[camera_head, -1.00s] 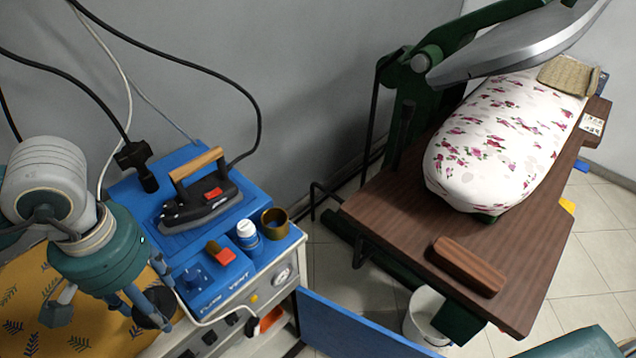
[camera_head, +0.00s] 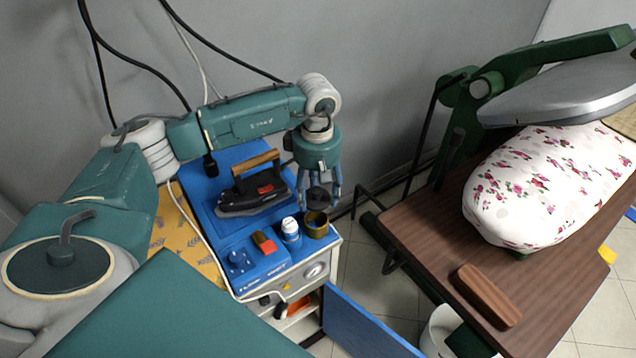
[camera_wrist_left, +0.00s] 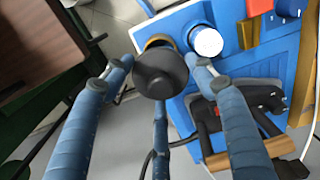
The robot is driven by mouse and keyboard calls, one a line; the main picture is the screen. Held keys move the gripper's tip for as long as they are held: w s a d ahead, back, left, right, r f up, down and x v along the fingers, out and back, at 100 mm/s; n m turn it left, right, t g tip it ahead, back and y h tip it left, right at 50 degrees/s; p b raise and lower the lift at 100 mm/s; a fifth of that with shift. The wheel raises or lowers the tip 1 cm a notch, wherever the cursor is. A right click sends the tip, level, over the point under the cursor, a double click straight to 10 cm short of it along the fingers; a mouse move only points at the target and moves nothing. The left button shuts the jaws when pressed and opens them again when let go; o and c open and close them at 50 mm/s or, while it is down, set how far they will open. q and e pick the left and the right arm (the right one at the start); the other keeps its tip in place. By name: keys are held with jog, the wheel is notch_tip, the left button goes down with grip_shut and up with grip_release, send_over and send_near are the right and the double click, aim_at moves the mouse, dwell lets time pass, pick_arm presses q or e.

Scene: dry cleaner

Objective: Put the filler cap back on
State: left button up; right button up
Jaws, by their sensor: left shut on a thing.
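My left gripper (camera_head: 318,192) is shut on the black round filler cap (camera_head: 317,199). It holds the cap just above the brass, cup-like ring (camera_head: 316,230) at the right corner of the blue machine top. In the left wrist view the cap (camera_wrist_left: 160,74) sits between the gripper's blue fingers (camera_wrist_left: 160,88) and covers much of the brass ring (camera_wrist_left: 157,42). A gap between cap and ring seems to remain in the head view. The ring's opening is partly hidden. My right gripper is not in view.
A black iron (camera_head: 254,190) rests behind on the blue machine (camera_head: 229,226). A wooden pressing table (camera_head: 420,232) stands to the right.

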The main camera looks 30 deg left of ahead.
pick_arm(q)
jog(key=shift+a+f, duration=0.2)
jog(key=shift+f, duration=0.15)
jog(key=shift+d+f+b, duration=0.15)
jog(key=shift+f+b, duration=0.45)
jog(key=shift+f, duration=0.3)
notch_tip(320, 180, down, 3)
jog(key=shift+r+b, duration=0.15)
jog(key=shift+b, duration=0.65)
jog(key=shift+w+f+b, duration=0.1)
jog(key=shift+f+b, duration=0.6)
jog(key=shift+f, duration=0.05)
jog(key=shift+b, duration=0.4)
jog(key=shift+c, duration=0.2)
jog(key=shift+f+b, duration=0.15)
jog(key=shift+b, duration=0.4)
dwell(0.5)
jog(key=o, duration=1.2)
